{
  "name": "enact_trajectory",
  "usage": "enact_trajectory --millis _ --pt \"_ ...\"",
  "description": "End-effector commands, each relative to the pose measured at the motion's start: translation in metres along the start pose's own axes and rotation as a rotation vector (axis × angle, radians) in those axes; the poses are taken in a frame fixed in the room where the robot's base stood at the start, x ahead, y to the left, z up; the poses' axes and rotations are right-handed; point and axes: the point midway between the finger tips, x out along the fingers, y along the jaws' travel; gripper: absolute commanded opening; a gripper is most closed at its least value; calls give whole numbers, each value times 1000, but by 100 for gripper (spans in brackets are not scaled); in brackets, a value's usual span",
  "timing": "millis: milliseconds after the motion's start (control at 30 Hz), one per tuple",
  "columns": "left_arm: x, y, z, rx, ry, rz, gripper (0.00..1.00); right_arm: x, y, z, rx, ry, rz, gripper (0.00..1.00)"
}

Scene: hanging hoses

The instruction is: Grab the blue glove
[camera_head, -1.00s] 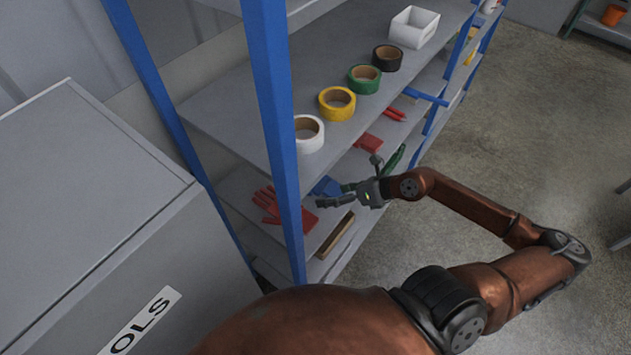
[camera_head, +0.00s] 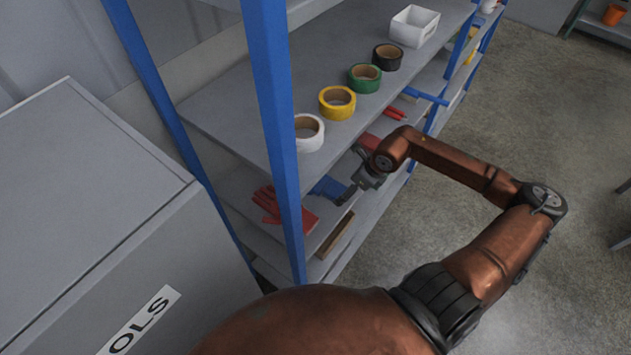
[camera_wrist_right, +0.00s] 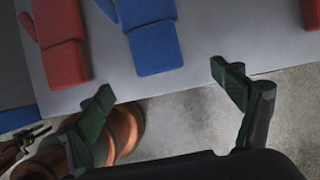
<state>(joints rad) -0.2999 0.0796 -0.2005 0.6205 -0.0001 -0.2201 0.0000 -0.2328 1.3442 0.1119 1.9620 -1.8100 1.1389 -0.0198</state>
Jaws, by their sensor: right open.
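The blue glove (camera_head: 328,187) lies on a lower shelf, between a red glove to its left and more red gloves to its right. It shows in the right wrist view as a blue glove (camera_wrist_right: 150,40) at the top, its cuff end near the shelf's front edge. My right gripper (camera_head: 354,175) is at that shelf's front, close to the blue glove, and partly hides it in the head view. In the right wrist view my right gripper (camera_wrist_right: 162,80) is open and empty, its fingers apart at the shelf edge, short of the glove. My left gripper is out of view.
A red glove (camera_head: 297,215) lies left of the blue one behind a blue post (camera_head: 272,110). The upper shelf (camera_head: 225,110) holds tape rolls (camera_head: 337,103) and a white bin (camera_head: 414,27). A grey cabinet (camera_head: 90,190) stands at left.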

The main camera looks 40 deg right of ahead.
Motion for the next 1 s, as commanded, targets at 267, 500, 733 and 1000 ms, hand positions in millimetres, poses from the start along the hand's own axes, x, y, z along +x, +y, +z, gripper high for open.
enact_trajectory --millis 267,500,733,1000 --pt "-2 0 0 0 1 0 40 12 0 31 1 -5 2 87" --pt "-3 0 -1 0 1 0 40 18 0 44 2 -1 2 87" --pt "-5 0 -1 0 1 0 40 33 1 50 4 0 5 87" --pt "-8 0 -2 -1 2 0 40 68 1 50 1 -1 2 87"
